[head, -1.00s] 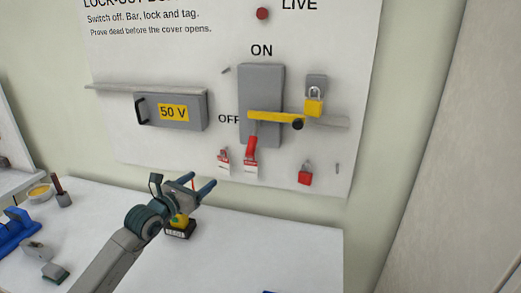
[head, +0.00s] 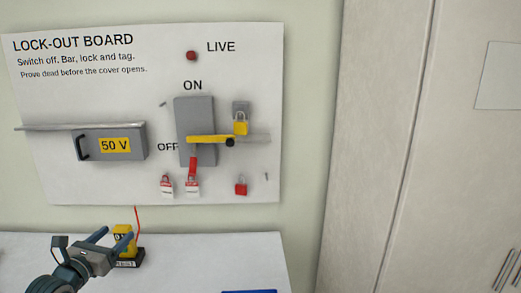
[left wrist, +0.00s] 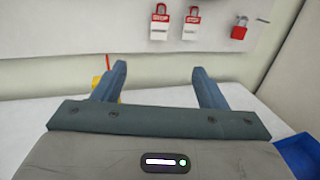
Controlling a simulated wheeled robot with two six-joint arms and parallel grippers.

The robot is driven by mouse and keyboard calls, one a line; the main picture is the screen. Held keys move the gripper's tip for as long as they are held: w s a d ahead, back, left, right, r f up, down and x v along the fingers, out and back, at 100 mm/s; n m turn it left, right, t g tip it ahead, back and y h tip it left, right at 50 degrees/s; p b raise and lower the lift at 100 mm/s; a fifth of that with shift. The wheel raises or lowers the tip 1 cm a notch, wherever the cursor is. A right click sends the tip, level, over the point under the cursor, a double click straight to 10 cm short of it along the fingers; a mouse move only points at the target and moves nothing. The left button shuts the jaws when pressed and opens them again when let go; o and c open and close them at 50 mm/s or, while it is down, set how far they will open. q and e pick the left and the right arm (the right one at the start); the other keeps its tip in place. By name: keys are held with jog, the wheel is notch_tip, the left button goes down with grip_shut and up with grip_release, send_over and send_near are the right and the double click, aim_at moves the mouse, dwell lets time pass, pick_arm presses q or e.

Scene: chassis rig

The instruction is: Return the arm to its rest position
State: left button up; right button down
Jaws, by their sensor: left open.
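My left gripper (head: 112,237) is at the lower left of the head view, above the white table. Its two blue fingers are apart with nothing between them, as the left wrist view (left wrist: 158,82) also shows. A yellow device on a black base (head: 126,256) stands on the table just beyond the gripper and is partly hidden by it. A red probe wire rises from it. In the left wrist view only a sliver of the yellow device (left wrist: 97,82) shows behind the left finger. My right gripper is in neither view.
The lock-out board (head: 60,95) stands behind the table (head: 210,262). A blue tray (left wrist: 298,153) lies at the right. A tall cabinet (head: 430,150) stands right.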

pick_arm(q)
jog(key=s+d+r+n+t+y, duration=0.1)
jog(key=s+d+n+t+y, duration=0.15)
jog(key=s+n, duration=0.4)
jog(key=s+d+r+n+t+y, duration=0.15)
jog(key=s+n+t, duration=0.25)
jog(key=n, duration=0.6)
jog(key=s+a+f+n+g+y, duration=0.2)
jog(key=s+f+n+g+y, duration=0.2)
jog(key=s+f+n+g, duration=0.45)
jog(key=s+a+f+n+g+y, duration=0.1)
jog(key=s+f+n+g+y, duration=0.2)
jog(key=s+f+n+g, duration=0.55)
jog(key=s+d+f+n+g+h, duration=0.4)
jog(key=s+d+f+h, duration=0.2)
jog(key=s+d+f, duration=0.45)
jog(key=s+a+f, duration=0.1)
jog(key=a+f, duration=0.2)
jog(key=f, duration=2.9)
jog(key=s+a+f+g, duration=0.1)
jog(key=s+f+g, duration=0.1)
jog(key=s+f, duration=1.5)
jog(key=shift+s+f, duration=0.35)
jog(key=shift+s, duration=0.15)
